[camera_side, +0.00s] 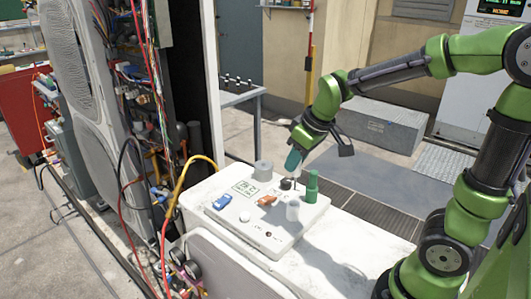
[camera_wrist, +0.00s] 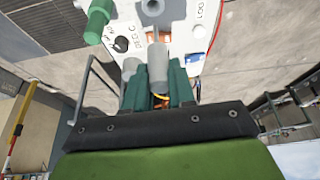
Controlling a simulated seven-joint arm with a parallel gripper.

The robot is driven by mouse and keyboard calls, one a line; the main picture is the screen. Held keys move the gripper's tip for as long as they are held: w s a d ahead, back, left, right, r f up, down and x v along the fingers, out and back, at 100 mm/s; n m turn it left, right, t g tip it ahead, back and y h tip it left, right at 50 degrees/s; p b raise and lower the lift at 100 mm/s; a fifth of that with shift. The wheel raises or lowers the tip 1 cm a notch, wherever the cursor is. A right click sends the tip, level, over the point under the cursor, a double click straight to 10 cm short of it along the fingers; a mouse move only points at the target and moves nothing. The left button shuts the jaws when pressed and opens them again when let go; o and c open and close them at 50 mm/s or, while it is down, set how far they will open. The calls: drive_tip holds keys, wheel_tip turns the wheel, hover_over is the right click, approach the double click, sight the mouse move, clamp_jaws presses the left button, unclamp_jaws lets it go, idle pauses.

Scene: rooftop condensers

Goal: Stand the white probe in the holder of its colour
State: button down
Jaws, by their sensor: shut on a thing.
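My gripper (camera_side: 292,161) is above the panel, shut with teal fingers around a pale cylinder, the white probe. In the wrist view my gripper (camera_wrist: 156,85) has the white probe (camera_wrist: 157,68) between its fingers; it looks light grey in shade there. The side view does not show the probe clearly behind the fingers. The white holder (camera_side: 292,211) stands on the panel's right part, below and in front of my gripper. In the wrist view the white holder (camera_wrist: 151,17) shows an open dark hole at the top edge. The probe is apart from it.
A green holder (camera_side: 312,187) with a narrower green top stands beside the white one. A grey holder (camera_side: 263,170) is at the back. A black knob (camera_side: 285,184), an orange switch (camera_side: 266,201) and a blue switch (camera_side: 221,202) are on the white panel (camera_side: 275,234). Cables hang left.

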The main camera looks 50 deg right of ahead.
sight(295, 188)
drive_tip(key=shift+f, duration=2.05)
drive_tip(key=shift+f, duration=2.45)
idle(0.4)
drive_tip(key=c, duration=0.9)
unclamp_jaws()
drive_tip(key=shift+o, duration=0.2)
drive_tip(key=shift+r, duration=0.1)
drive_tip(key=v, duration=1.6)
drive_tip(key=shift+r, duration=0.35)
drive_tip(key=shift+d, duration=0.15)
